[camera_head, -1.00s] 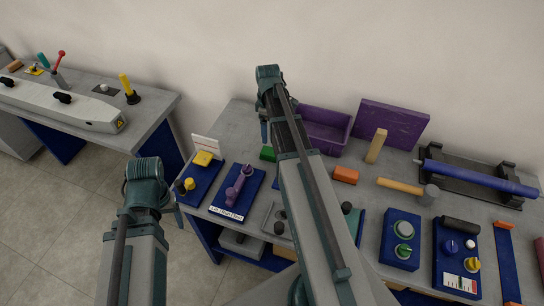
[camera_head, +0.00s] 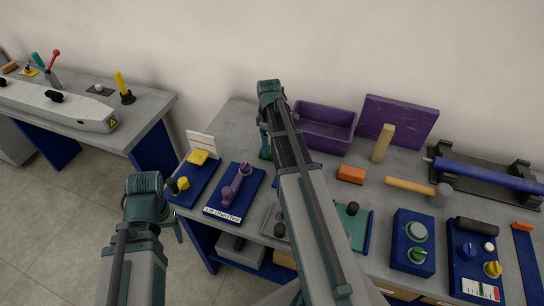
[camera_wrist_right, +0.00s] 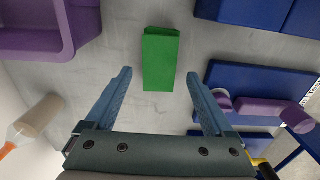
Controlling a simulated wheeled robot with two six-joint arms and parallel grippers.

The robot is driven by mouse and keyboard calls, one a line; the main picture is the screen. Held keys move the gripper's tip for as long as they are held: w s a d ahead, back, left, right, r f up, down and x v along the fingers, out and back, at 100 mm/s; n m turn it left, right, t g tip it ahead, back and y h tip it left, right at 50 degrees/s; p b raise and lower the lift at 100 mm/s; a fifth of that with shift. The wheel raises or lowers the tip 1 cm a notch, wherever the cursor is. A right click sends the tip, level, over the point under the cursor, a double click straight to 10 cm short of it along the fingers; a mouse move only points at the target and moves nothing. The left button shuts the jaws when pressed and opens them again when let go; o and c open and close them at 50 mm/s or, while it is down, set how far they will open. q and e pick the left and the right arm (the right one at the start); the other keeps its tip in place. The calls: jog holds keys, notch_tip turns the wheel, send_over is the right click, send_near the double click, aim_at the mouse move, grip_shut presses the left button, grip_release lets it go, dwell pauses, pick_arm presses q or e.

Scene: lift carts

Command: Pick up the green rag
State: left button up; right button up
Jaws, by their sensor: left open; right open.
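The green rag (camera_wrist_right: 160,60) looks like a small folded green block on the grey tabletop in the right wrist view. I cannot tell the exact height left between the fingertips and the table. My left gripper (camera_head: 177,229) is at the lower left, away from the rag, mostly hidden behind its own wrist.
A purple bin (camera_head: 325,128) stands behind the rag. Blue panels with a purple handle (camera_head: 237,185) and yellow knob (camera_head: 198,157) are in front and left.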

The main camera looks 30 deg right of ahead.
jog(key=f+b, duration=0.1)
jog(key=f, duration=0.1)
jog(key=f+b, duration=0.2)
jog(key=shift+s+d+f, duration=0.1)
jog(key=shift+d+f, duration=0.05)
jog(key=shift+d, duration=0.05)
grip_shut()
